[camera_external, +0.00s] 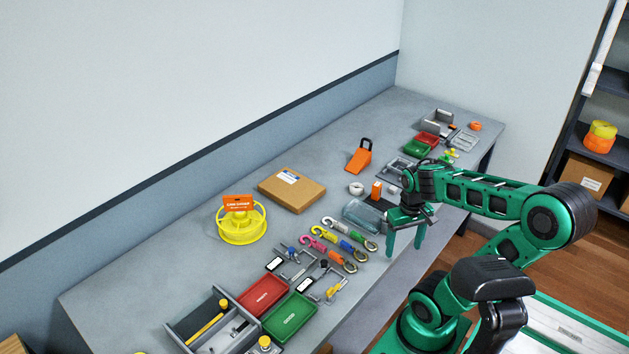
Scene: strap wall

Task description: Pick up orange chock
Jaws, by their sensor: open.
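The orange chock (360,158) is a wedge with a dark loop handle on top. It stands on the grey bench toward the back, right of the cardboard box. My gripper (405,250) points down over the front edge of the bench, with its two green fingers apart and nothing between them. It is apart from the chock, nearer the camera and to its right. A small orange block (377,190) also stands on the bench, between the chock and my gripper.
A cardboard box (292,189) and a yellow reel (241,224) lie to the left. Several coloured hooked straps (340,240) lie near the front edge. Red (262,295) and green (290,318) trays sit at the near end. The bench behind the chock is clear up to the wall.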

